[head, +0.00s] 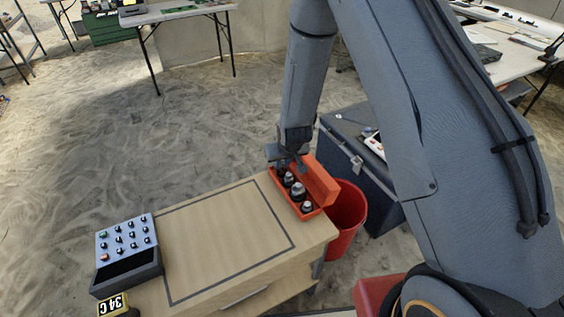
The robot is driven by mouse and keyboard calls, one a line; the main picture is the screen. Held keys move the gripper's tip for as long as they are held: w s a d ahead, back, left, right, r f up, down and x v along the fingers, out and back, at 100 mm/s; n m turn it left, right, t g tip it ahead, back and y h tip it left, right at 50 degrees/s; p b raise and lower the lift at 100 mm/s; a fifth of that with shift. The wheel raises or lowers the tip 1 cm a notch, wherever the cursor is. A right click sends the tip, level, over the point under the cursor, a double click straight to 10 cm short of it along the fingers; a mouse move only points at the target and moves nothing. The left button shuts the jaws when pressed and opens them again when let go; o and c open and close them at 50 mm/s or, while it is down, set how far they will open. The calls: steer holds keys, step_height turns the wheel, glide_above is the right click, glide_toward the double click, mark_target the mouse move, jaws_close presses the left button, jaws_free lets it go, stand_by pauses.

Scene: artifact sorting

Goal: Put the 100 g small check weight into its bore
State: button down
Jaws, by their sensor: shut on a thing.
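An open orange case (317,213) stands on the right part of the wooden table top, its lid tipped up along the right side. Several dark weights with pale knobs stand in a row in it, among them a large weight (298,192) and a smaller one (307,207) at the near end. My gripper (287,163) points down at the far end of the case. It is shut on a small check weight, which the fingers mostly hide. I cannot tell whether that weight is inside a bore or just above it.
A blue-grey panel with several knobs (124,238) and a dark tray front stands at the table's left. The outlined middle of the table (222,238) is clear. A red bin (346,207) and dark blue chest (343,150) stand right of the table.

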steer(key=shift+f, duration=0.45)
steer(key=c, duration=1.6)
jaws_free()
steer(key=shift+r, duration=0.1)
